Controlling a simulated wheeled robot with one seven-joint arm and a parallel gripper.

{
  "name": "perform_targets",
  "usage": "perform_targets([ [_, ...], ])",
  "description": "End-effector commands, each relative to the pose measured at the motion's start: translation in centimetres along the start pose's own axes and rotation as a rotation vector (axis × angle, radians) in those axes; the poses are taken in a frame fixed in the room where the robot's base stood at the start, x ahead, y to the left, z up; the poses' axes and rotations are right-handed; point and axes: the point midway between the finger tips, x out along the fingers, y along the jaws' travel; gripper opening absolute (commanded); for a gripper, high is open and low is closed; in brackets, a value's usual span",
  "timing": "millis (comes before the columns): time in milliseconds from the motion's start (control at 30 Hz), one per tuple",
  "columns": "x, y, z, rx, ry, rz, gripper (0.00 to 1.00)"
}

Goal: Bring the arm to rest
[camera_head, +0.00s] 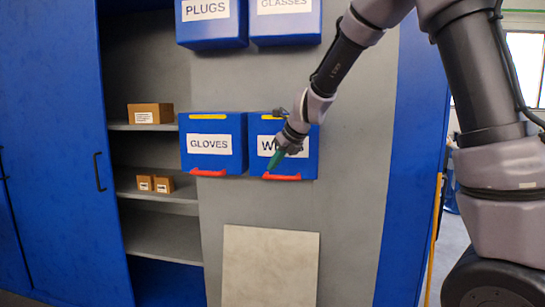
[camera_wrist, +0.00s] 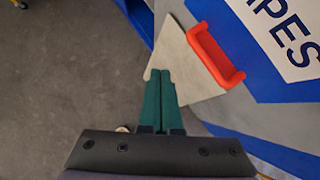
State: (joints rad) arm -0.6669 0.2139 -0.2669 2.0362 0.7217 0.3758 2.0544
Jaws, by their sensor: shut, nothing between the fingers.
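My gripper (camera_head: 274,160) is at the end of my arm, in front of the blue wipes bin, whose label it partly covers in the head view. In the wrist view my gripper's two green fingers (camera_wrist: 160,75) lie side by side, shut and empty. The wipes bin (camera_head: 307,160) has a red handle (camera_head: 282,177) along its lower edge. In the wrist view the red handle (camera_wrist: 216,55) is to the right of the fingertips, apart from them in the picture. How far the fingers are from the bin's front I cannot tell.
The gloves bin (camera_head: 213,164) hangs left of the wipes bin. The plugs (camera_head: 211,28) and glasses (camera_head: 285,26) bins are above. An open blue cabinet with small boxes (camera_head: 150,113) stands left. A pale panel (camera_head: 270,265) is below. Floor (camera_wrist: 70,80) shows at left in the wrist view.

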Motion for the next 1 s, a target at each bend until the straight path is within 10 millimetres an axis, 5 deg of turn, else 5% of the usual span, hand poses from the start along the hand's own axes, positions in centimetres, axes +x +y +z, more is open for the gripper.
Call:
perform_targets([
  [267,-2.9,1.7,0.7,-0.002,-0.001,0.0,0.0],
  [467,-6.4,0.4,-0.2,-0.138,-0.009,0.002,0.0],
  [733,-18.1,-2.7,-6.2,-0.819,-0.011,-0.027,0.0],
  [1000,-27.3,-2.4,-14.9,-1.583,0.113,-0.086,0.0],
])
